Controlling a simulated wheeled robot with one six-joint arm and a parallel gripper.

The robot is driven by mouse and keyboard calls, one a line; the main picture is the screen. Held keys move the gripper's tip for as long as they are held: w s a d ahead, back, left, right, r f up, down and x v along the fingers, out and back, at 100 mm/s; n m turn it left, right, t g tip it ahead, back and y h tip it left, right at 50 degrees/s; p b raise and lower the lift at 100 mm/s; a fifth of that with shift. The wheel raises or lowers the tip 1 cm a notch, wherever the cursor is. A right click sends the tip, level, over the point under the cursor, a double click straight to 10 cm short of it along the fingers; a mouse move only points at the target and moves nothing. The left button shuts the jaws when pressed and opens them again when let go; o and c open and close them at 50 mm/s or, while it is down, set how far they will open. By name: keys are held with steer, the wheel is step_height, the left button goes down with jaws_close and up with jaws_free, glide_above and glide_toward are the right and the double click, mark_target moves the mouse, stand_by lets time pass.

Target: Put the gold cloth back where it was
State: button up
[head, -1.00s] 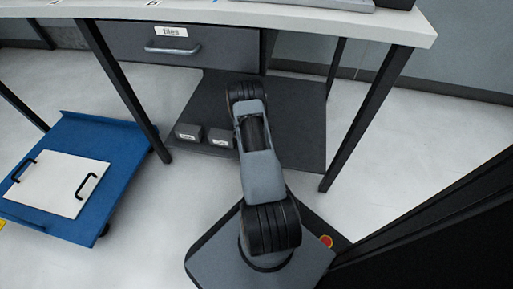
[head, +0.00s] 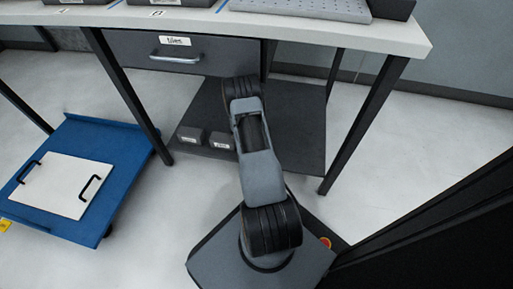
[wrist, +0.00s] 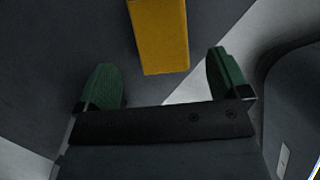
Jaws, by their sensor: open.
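The gold cloth (wrist: 160,35) shows in the wrist view as a flat-sided gold strip at the top middle. It is beyond and between the two green fingers of my gripper (wrist: 160,62), with a visible gap on each side. The fingers are spread wide and hold nothing. The cloth's far end is cut off by the top edge of the picture. In the head view my arm reaches toward the space under the table, and it hides both my gripper and the cloth.
A white-topped table (head: 408,38) has a drawer (head: 200,62) labelled "tiles" and a dark lower shelf (head: 290,125) with two small dark bins (head: 192,135). A blue cart (head: 110,150) carrying a white handled panel (head: 55,184) stands left. A dark panel (head: 440,235) rises at right.

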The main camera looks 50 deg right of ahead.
steer(key=shift+p+v, duration=0.5)
steer(key=shift+v, duration=0.95)
